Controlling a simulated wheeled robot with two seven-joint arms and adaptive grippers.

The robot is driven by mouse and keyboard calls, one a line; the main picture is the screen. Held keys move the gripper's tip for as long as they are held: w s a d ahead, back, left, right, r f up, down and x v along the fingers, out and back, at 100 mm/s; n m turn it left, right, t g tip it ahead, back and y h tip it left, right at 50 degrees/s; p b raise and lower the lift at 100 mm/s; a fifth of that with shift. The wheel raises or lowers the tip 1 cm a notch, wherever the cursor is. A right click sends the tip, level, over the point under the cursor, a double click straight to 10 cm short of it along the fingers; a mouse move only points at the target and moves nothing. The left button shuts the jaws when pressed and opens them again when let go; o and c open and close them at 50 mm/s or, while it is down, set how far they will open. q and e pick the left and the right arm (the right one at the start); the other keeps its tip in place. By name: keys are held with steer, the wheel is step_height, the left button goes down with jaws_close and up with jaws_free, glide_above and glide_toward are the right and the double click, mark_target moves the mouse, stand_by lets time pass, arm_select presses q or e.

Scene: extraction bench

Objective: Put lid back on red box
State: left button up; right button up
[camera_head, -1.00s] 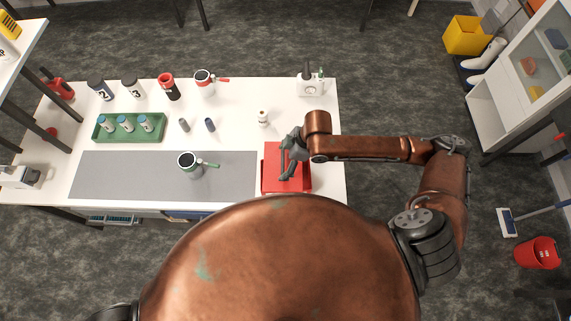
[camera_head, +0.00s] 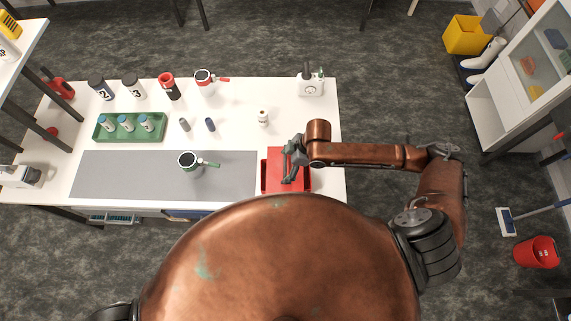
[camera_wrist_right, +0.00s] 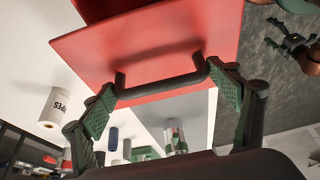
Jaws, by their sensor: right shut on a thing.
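The red box (camera_head: 265,180) stands at the right front of the white bench, partly hidden by my body and right arm. The red lid (camera_head: 276,154) is over it, offset so that parts of the box show at its sides. In the right wrist view the lid (camera_wrist_right: 150,50) is a flat red plate with a black bar handle (camera_wrist_right: 165,88). My right gripper (camera_head: 292,161) is shut on this handle, with a finger at each end. Whether the lid touches the box cannot be told.
A white bottle (camera_head: 263,118) stands behind the box. A green rack (camera_head: 102,133) with vials and a white device (camera_head: 311,86) are farther back. The bench's right edge is close.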

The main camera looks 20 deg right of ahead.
steer(key=o, duration=1.2)
steer(key=shift+f, duration=0.1)
steer(key=shift+c, duration=0.2)
steer(key=shift+r, duration=0.45)
steer(key=v, duration=1.2)
steer(key=shift+r, duration=0.15)
